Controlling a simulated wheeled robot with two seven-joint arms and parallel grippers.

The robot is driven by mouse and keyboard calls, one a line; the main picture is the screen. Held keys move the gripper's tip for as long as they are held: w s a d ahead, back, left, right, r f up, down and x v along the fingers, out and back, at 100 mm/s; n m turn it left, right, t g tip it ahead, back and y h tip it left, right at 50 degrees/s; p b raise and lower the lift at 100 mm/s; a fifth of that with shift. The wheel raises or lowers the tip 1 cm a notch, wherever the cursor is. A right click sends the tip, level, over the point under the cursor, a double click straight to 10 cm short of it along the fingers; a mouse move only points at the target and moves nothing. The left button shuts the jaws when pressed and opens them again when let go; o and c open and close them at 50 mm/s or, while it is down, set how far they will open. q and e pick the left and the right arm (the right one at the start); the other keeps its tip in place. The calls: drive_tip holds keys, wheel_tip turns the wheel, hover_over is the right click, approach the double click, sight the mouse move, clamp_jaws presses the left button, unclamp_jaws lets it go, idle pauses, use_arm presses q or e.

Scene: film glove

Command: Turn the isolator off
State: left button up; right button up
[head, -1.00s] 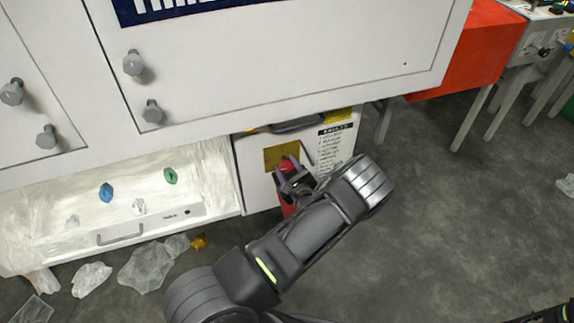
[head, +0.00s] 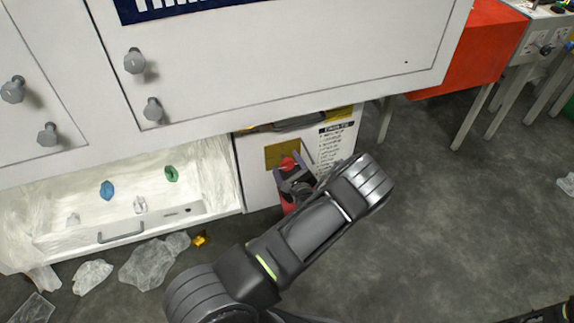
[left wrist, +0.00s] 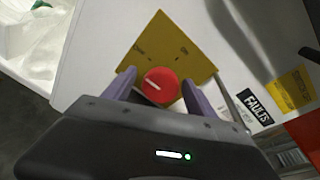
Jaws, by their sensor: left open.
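The isolator is a round red knob (left wrist: 160,86) with a white mark, set on a yellow plate (left wrist: 172,48) on the white cabinet's front. In the head view the red knob (head: 287,163) shows just beyond my left gripper, on the yellow plate (head: 275,153). My left gripper (left wrist: 163,88) is open, with one purple-grey finger on each side of the knob; I cannot tell whether they touch it. In the head view my left gripper (head: 290,170) partly covers the cabinet front. My right gripper is not in view.
A faults notice (head: 334,145) is right of the knob. An open lit compartment (head: 60,247) with blue and green pieces lies to the left. Clear plastic scraps (head: 150,265) litter the floor below. A red bench (head: 475,50) stands at the back right; the floor at right is mostly clear.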

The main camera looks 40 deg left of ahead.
use_arm(q)
drive_tip(key=shift+d, duration=0.15)
drive_tip(key=p+v, duration=0.1)
drive_tip(key=v, duration=0.6)
drive_tip(key=shift+s+d+p, duration=0.2)
drive_tip(key=shift+s+p, duration=0.05)
drive_tip(key=shift+p, duration=0.15)
